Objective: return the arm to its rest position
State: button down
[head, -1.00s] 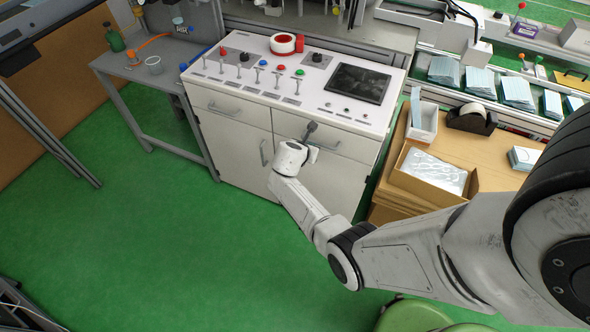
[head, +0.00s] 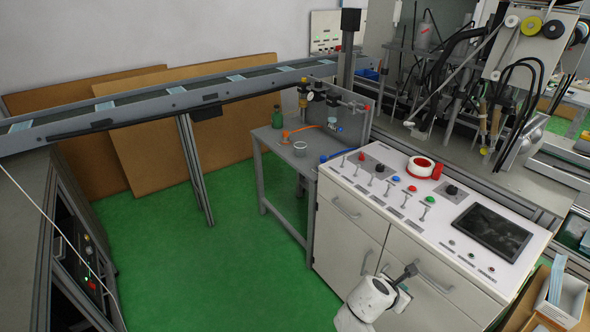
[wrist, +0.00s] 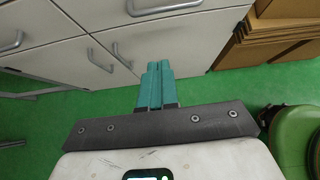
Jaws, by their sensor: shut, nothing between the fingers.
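My gripper shows in the wrist view (wrist: 157,68) with its two teal fingers side by side, shut and empty. They extend from a dark crossbar, over green floor in front of the cabinet. In the head view, my white wrist and the dark part of my gripper (head: 404,274) are at the lower middle, in front of the white control cabinet (head: 345,232). The fingertips are hard to make out there. The rest of my arm is mostly below the picture edge.
The cabinet's drawer handles (wrist: 178,6) lie beyond my fingers; contact cannot be judged. Cardboard (wrist: 270,38) is stacked at right, and a green rounded object (wrist: 297,138) is near the crossbar. A grey side table (head: 277,150) stands left of the cabinet. Green floor (head: 215,255) is open at left.

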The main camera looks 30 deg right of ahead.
jog(key=s+a+r+m+y, duration=0.1)
jog(key=s+a+m+y, duration=0.2)
jog(key=s+a+m, duration=0.2)
jog(key=s+a+r+m+y, duration=0.2)
jog(key=s+a+m, duration=0.3)
jog(key=a, duration=0.6)
jog(key=s+a+r+m+y, duration=0.2)
jog(key=s+a+m+y, duration=0.2)
jog(key=a+m, duration=0.4)
jog(key=shift+s+r+m+t+y, duration=0.35)
jog(key=shift+s+m, duration=0.25)
jog(key=shift+s, duration=0.3)
jog(key=c, duration=1.8)
grip_release()
jog(key=shift+f, duration=0.15)
